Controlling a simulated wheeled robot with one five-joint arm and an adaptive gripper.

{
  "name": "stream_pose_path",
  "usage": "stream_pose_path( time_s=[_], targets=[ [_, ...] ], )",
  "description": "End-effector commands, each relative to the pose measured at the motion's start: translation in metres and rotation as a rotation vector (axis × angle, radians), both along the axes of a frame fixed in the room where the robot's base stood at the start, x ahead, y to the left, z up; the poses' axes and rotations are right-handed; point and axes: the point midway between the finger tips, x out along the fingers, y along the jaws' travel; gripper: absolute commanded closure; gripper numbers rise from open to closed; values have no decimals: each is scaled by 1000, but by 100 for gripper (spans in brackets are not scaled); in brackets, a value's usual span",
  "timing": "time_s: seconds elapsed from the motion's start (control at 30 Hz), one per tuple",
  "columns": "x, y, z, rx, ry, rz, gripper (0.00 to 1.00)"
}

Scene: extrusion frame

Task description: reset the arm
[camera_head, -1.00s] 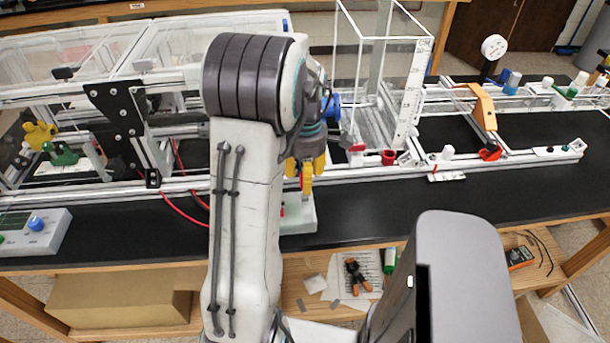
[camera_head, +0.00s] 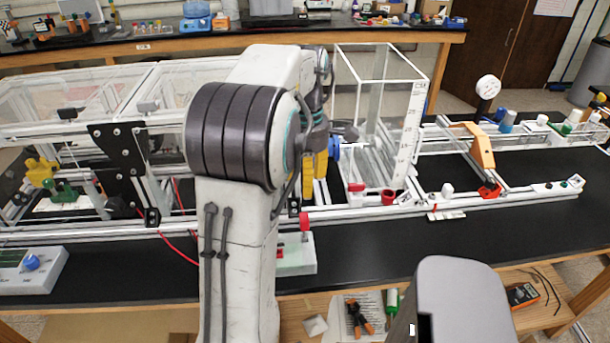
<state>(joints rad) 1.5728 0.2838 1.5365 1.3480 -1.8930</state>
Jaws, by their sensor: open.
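My arm rises through the middle of the head view, with its dark grey elbow in front of the bench. My gripper (camera_head: 314,172) shows only in part behind the elbow, as yellow fingers pointing down. It is open, and I see nothing held between the fingers, though the arm hides much of it. It is above the aluminium extrusion frame (camera_head: 350,208), just left of the clear rectangular tank (camera_head: 408,120). A white box (camera_head: 297,262) with a red-topped part (camera_head: 304,222) stands on the bench below the gripper.
Clear covered boxes (camera_head: 75,90) and a black bracket (camera_head: 122,160) with yellow and green valves (camera_head: 42,172) are on the left. An orange bracket (camera_head: 482,150) and a round gauge (camera_head: 488,87) stand right of the tank.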

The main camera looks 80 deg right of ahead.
Motion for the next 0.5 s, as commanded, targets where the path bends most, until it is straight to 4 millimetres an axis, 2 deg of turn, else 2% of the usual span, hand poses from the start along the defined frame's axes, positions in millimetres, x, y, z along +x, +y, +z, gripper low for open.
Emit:
stream_pose_path(
  time_s=[0.17, 0.5],
  targets=[
    [0, 0, 7, 0, 0, 0, 52],
    [0, 0, 8, 0, 0, 0, 52]
  ],
)
